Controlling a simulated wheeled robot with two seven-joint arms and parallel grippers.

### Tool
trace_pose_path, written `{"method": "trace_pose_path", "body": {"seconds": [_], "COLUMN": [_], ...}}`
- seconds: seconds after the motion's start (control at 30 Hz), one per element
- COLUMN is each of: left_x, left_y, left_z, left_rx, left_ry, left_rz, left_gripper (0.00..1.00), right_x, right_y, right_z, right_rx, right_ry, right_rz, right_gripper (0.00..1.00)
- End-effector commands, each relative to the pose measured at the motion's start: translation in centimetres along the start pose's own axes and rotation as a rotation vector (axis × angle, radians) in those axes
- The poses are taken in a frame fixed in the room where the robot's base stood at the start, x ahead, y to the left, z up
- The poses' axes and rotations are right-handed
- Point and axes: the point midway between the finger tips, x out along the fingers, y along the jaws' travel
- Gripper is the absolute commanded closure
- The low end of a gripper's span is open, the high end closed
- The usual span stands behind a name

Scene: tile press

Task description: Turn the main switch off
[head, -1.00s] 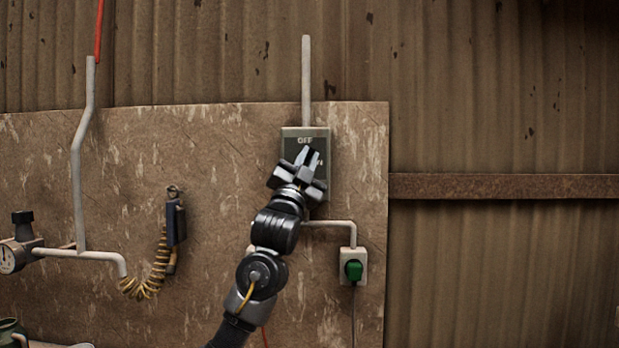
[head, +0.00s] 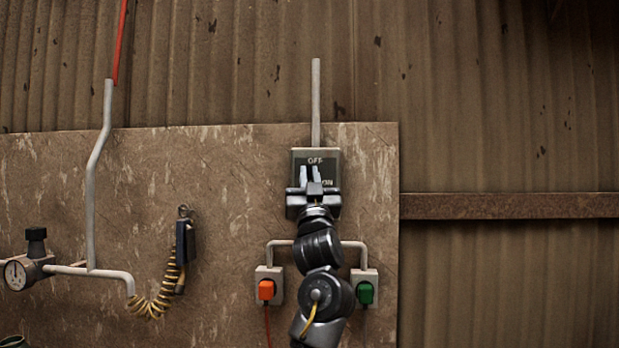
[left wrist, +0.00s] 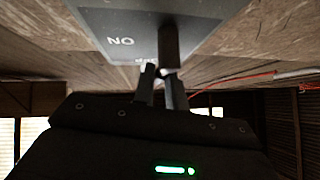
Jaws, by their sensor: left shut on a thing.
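The main switch (head: 328,159) is a grey box on the wall board with a dark face, OFF at the top and ON lower down. My left gripper (head: 311,174) is in front of the box, just left of the word ON. In the left wrist view the switch box (left wrist: 98,18) is close above the fingers (left wrist: 160,75), with ON upside down. The fingers are shut on the switch's handle, which they mostly hide; a small pale bit shows between them. I cannot tell the handle's exact angle. My right gripper is not in view.
Further left hang a dark handset (head: 184,242) with a coiled cable, and a gauge (head: 16,274) on a pipe.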

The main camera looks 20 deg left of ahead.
Motion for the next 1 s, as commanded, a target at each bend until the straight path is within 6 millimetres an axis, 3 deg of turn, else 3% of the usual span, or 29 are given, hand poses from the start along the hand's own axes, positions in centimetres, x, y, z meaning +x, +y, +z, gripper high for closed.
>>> {"method": "trace_pose_path", "body": {"seconds": [0.37,0.4,0.57,0.87,1.0], "left_x": [0.1,0.1,0.1,-0.1,-1.7], "left_y": [-0.1,-0.1,-0.1,-0.1,0.0], "left_z": [-0.1,-0.1,-0.1,0.0,0.2], "left_rx": [-0.006,-0.006,-0.005,-0.005,-0.005], "left_ry": [0.001,0.001,0.001,0.0,0.0], "left_rz": [-0.005,-0.005,-0.005,-0.004,-0.003], "left_gripper": [1.0,0.85,0.65,0.65,0.65], "right_x": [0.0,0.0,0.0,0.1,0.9], "right_y": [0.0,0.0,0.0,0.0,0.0], "right_z": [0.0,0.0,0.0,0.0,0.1], "right_rx": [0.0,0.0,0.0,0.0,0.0], "right_ry": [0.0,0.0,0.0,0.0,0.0], "right_rz": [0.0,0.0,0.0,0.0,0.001], "right_gripper": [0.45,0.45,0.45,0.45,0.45]}}
